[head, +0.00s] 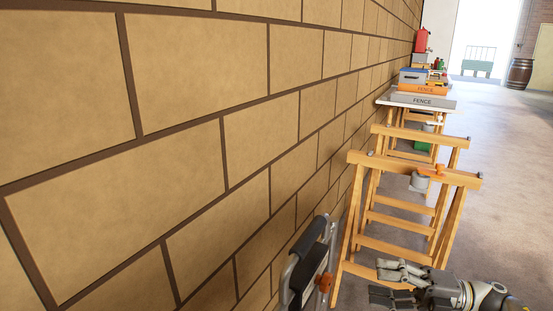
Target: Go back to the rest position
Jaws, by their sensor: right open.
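My right gripper (388,283) shows at the bottom right of the head view, its arm coming in from the lower right corner. Its fingers point left and are apart, with nothing between them. It appears in front of the lower part of the nearest wooden trestle (415,173); I cannot tell whether it touches it. My left gripper is not in view.
A brick wall (190,150) fills the left. A grey and black folded frame (308,262) leans near it. Beyond the trestles stands a table (385,101) with boxes marked FENCE (423,100). A barrel (519,73) stands far right. The floor (510,170) at right is clear.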

